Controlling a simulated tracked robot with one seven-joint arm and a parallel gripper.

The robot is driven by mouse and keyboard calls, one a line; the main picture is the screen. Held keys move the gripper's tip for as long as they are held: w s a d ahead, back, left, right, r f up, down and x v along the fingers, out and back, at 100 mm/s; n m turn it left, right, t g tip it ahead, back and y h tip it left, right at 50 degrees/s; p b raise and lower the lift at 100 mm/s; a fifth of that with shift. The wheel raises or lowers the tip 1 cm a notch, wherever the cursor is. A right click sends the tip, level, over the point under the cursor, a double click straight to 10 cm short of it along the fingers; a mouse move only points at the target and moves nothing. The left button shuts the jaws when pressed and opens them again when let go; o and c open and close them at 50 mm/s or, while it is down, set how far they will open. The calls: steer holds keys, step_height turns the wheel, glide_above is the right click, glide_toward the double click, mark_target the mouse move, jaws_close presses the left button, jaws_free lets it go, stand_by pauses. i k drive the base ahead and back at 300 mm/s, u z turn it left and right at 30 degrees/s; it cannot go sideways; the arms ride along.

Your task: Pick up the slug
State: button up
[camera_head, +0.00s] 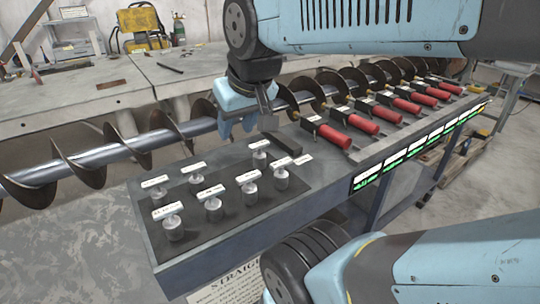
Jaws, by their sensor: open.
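The slugs are probably the short silvery metal cylinders standing upright on a dark mat (231,218) at the left end of the bench. Several stand there, among them a front left one (174,232), a middle one (213,212) and a right one (281,182). Each has a small white label above it, too small to read. I cannot tell which one the task means. My gripper (246,126) is open and points down above the bench's back edge, behind the cylinders and apart from them. No object shows between its fingers.
A long steel auger (90,160) runs behind the bench. Red-handled tools (362,123) lie in a row to the right, with a dark block (283,143) between them and the cylinders. Green-lit displays (395,160) line the front edge. My arm covers the lower right.

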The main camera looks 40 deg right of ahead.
mark_target(249, 190)
steer(key=z, duration=0.5)
steer(key=k, duration=1.3)
steer(key=z, duration=0.6)
steer(key=i, duration=0.95)
steer(key=u, duration=0.05)
